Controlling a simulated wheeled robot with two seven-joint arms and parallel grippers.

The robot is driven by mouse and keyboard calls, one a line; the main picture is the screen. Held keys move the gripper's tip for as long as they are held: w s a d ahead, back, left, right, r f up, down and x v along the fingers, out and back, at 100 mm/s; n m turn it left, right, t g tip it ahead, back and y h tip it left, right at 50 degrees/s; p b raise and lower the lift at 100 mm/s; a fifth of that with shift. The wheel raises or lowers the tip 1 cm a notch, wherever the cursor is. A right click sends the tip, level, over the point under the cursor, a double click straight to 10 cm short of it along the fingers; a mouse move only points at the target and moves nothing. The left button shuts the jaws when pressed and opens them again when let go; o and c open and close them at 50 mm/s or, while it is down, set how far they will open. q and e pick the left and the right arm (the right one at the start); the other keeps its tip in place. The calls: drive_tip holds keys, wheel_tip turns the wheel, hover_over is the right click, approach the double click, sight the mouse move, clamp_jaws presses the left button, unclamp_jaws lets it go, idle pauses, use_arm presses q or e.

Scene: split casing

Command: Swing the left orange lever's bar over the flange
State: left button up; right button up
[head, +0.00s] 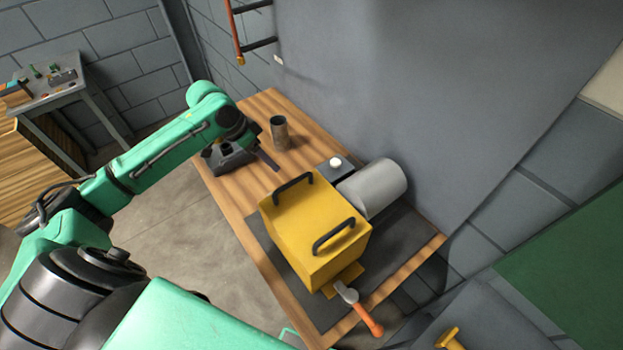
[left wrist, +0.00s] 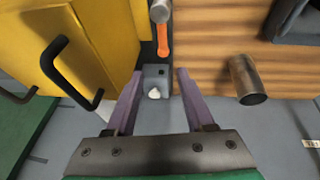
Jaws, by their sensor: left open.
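The yellow casing (head: 310,225) stands on a dark mat on the table, with two black handles on top. In the left wrist view, an orange lever (left wrist: 164,38) with a grey metal end (left wrist: 160,11) lies beside the casing (left wrist: 95,40). I cannot see this lever in the head view, nor tell where its bar sits against the flange. Another orange lever (head: 369,319) shows at the casing's near end. My left gripper (head: 268,160) is open and empty; in its wrist view the lever lies beyond the gap between the fingertips (left wrist: 160,73).
A small grey box with a white button (head: 336,162) stands beside the casing, near a grey cylinder (head: 374,188). A metal cup (head: 279,133) stands on the wooden table (head: 228,192) near my left gripper. A grey wall panel (head: 400,80) rises behind.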

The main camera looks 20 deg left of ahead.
use_arm(q)
drive_tip(key=x, duration=0.3)
drive_tip(key=a+p+x, duration=0.1)
drive_tip(key=x, duration=0.3)
drive_tip(key=s+x, duration=0.1)
drive_tip(key=x, duration=0.2)
drive_tip(key=shift+a+f+p, duration=0.2)
drive_tip(key=shift+f+p, duration=0.2)
drive_tip(key=shift+f, duration=0.25)
drive_tip(key=x, duration=0.2)
drive_tip(key=shift+w+d+f, duration=0.1)
drive_tip(key=shift+d+f, duration=0.05)
drive_tip(key=shift+d, duration=0.1)
drive_tip(key=shift+f, duration=0.15)
drive_tip(key=shift+a, duration=0.3)
drive_tip(key=shift+d, duration=0.1)
drive_tip(key=c, duration=0.8)
clamp_jaws()
use_arm(e)
drive_tip(key=s+a+r, duration=0.2)
drive_tip(key=a, duration=0.1)
drive_tip(key=shift+s+a+r, duration=0.15)
drive_tip(key=shift+a, duration=0.05)
